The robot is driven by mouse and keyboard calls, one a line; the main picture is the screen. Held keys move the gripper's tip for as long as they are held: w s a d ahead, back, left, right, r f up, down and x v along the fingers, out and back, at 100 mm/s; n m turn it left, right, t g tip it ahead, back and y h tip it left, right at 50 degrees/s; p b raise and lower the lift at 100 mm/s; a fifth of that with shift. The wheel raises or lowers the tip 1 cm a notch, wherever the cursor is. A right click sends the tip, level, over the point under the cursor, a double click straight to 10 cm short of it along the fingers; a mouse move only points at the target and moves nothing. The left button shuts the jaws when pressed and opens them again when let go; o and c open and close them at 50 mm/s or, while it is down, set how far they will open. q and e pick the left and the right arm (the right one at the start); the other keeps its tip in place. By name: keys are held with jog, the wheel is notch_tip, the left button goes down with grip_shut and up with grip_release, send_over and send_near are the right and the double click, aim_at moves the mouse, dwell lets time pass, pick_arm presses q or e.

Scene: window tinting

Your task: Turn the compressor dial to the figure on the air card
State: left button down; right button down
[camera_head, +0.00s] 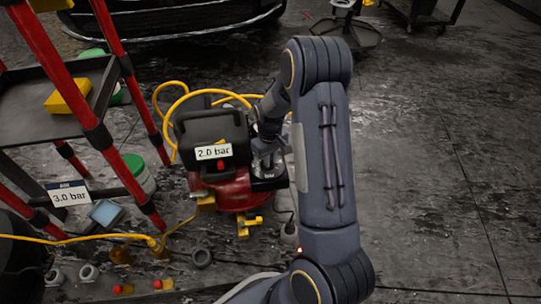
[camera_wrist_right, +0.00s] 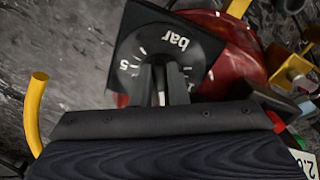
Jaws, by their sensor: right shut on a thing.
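The red and black compressor (camera_head: 235,190) stands on the floor at centre left. A label on it (camera_head: 213,151) reads 2.0 bar. In the right wrist view the black dial face (camera_wrist_right: 185,62) shows white marks, a 5 and the word bar. My right gripper (camera_wrist_right: 158,72) is shut at the dial's centre, on the dial's knob; the fingers hide the knob and any pointer. In the head view my right gripper (camera_head: 266,160) is at the compressor's right side. My left gripper is out of view.
A yellow hose (camera_head: 172,105) curls behind the compressor. A red-legged cart (camera_head: 110,40) stands close on the left. Several small fittings (camera_head: 125,289) lie on the floor at the lower left. The floor on the right (camera_head: 450,190) is clear.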

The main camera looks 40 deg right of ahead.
jog(key=m+p, duration=0.1)
jog(key=m, duration=0.2)
jog(key=shift+a+r+p, duration=0.1)
jog(key=shift+a+p, duration=0.1)
jog(key=shift+p, duration=0.2)
jog(key=shift+w+a+m+p, duration=0.1)
jog(key=shift+m+p, duration=0.4)
jog(key=shift+m, duration=0.6)
jog(key=c, duration=1.4)
grip_release()
jog(key=shift+c, duration=0.2)
notch_tip(320, 180, up, 8)
jog(key=p, duration=0.3)
jog(key=shift+f, duration=0.2)
